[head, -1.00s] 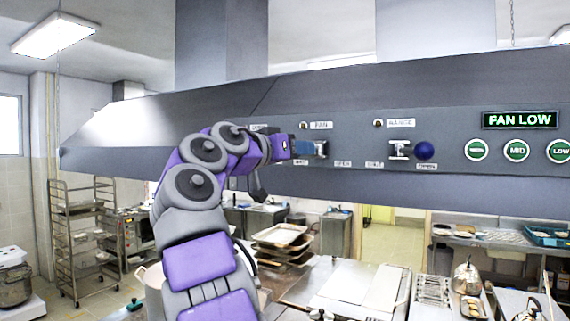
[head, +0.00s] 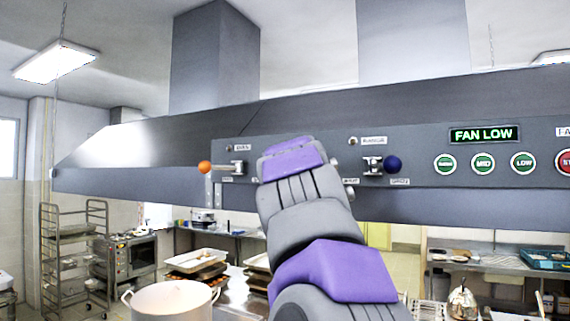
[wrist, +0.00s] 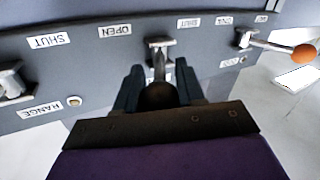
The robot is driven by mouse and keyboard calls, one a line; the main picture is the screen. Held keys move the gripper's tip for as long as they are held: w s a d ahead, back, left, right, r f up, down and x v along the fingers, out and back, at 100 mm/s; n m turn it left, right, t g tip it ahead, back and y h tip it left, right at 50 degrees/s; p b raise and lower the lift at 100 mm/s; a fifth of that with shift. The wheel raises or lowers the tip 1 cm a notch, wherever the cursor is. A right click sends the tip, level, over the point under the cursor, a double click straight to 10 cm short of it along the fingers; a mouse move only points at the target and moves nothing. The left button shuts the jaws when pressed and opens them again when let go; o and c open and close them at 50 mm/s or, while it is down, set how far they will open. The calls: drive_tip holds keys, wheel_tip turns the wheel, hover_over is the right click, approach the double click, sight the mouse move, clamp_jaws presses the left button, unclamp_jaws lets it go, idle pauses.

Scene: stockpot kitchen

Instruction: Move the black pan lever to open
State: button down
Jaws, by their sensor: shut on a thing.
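In the wrist view the black pan lever (wrist: 159,62) comes from its metal mount on the hood panel toward the camera. Its black ball knob (wrist: 160,96) sits between the fingers of my gripper (wrist: 159,75), which is shut on it. The panel appears upside down there, with an OPEN label (wrist: 115,31) left of the lever and a SHUT label (wrist: 188,23) to its right. In the head view my arm covers this lever and the gripper.
The orange-knobbed lever (head: 205,168) stands left of my arm in the head view, the blue-knobbed lever (head: 392,164) to its right. Green buttons (head: 483,163) and a FAN LOW display (head: 484,134) are farther right. A large pot (head: 172,302) stands below.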

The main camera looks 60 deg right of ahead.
drive_tip(key=shift+s+d+n+t+y+p, duration=0.35)
drive_tip(key=shift+n+t+y+p, duration=0.3)
drive_tip(key=shift+t, duration=0.25)
drive_tip(key=shift+f, duration=0.1)
drive_tip(key=c, duration=1)
unclamp_jaws()
drive_tip(key=shift+o, duration=1.4)
drive_tip(key=shift+d, duration=0.2)
drive_tip(key=b+v, duration=0.3)
drive_tip(key=v, duration=1.4)
drive_tip(key=shift+a+b, duration=0.2)
drive_tip(key=shift+b, duration=0.2)
drive_tip(key=shift+d+f, duration=0.1)
drive_tip(key=shift+f, duration=0.05)
